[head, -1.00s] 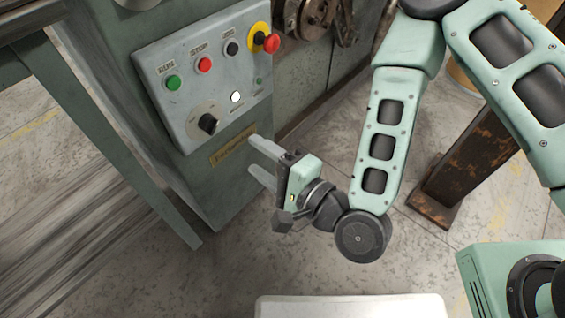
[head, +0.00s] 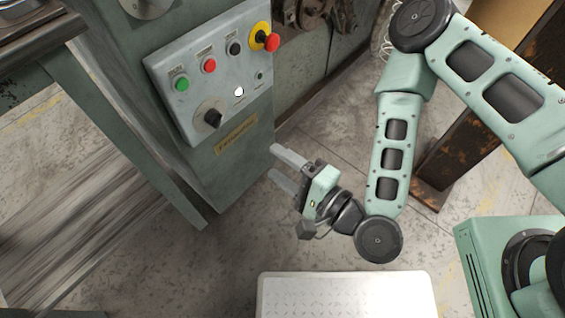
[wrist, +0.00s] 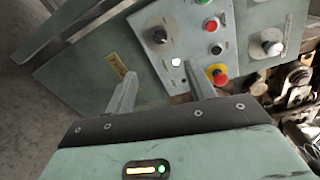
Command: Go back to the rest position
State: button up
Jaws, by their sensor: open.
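My gripper (head: 281,168) is in the middle of the head view, in front of the green machine and below its control panel (head: 217,118). Its two grey fingers are apart with nothing between them, and they point up and left. A clear gap shows between the fingertips and the machine. In the wrist view the open fingers (wrist: 160,90) point toward the machine, with the panel beyond them. My arm is bent, with its elbow at the upper right of the head view.
The panel carries a green button (head: 182,84), red button (head: 209,66), black knob (head: 213,118), lit white lamp (head: 239,91) and red-and-yellow emergency stop (head: 271,41). A rusty brown post (head: 470,130) stands behind my arm. Concrete floor (head: 245,235) lies open below my gripper.

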dwell(0.3)
jog(key=s+d+r+n+g+h, duration=0.3)
jog(key=d+r+n+g+h, duration=0.3)
jog(key=r+n, duration=0.25)
jog(key=s+d+r+n+g+h, duration=0.2)
jog(key=d+r+n+g+h, duration=0.3)
jog(key=d+r+n+h, duration=0.4)
notch_tip(320, 180, up, 21)
jog(key=y+p, duration=0.2)
jog(key=p, duration=2)
jog(key=shift+s+a+f+n, duration=0.15)
jog(key=shift+s+a+n, duration=0.1)
jog(key=shift+n, duration=0.1)
jog(key=shift+c, duration=0.3)
